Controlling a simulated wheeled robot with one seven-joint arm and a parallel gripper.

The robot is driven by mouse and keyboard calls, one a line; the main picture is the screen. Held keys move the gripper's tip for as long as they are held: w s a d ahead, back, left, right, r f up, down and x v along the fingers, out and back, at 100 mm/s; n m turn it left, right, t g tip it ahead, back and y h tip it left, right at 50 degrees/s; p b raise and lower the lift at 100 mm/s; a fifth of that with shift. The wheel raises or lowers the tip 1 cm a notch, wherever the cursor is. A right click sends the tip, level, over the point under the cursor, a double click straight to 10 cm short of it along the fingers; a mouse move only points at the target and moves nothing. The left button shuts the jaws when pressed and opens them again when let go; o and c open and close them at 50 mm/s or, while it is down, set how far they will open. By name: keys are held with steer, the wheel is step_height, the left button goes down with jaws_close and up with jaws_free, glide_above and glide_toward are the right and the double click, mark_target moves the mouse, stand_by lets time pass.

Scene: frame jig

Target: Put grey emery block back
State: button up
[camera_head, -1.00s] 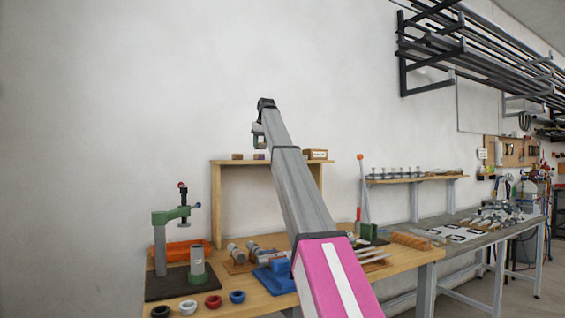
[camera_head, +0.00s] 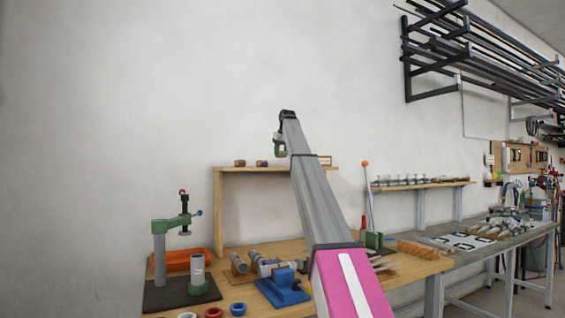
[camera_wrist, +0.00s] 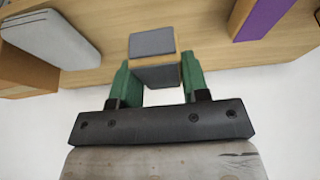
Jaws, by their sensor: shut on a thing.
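My gripper (camera_wrist: 155,85) has green fingers and is shut on a small block (camera_wrist: 158,76) with grey faces and tan edges, which looks like the grey emery block. In the wrist view the block's far part overlaps the wooden shelf (camera_wrist: 105,75); I cannot tell whether it touches it. In the head view my gripper (camera_head: 280,147) is at the height of the shelf (camera_head: 285,169), between two small blocks on the left and a box on the right. The held block is too small to make out there.
A large grey-topped block (camera_wrist: 50,36) stands left of the held block and a purple-topped block (camera_wrist: 264,16) right of it. Two small blocks (camera_head: 240,163) (camera_head: 262,163) sit on the shelf's left half. A green press (camera_head: 160,245) and blue vise (camera_head: 284,288) stand on the bench below.

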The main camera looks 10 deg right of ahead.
steer(key=shift+w+d+f, duration=0.2)
steer(key=shift+d+f, duration=0.1)
steer(key=shift+d, duration=0.05)
steer(key=shift+f, duration=1.9)
steer(key=shift+f, duration=0.1)
steer(key=o, duration=1)
steer(key=shift+c, duration=0.2)
steer(key=v, duration=1.2)
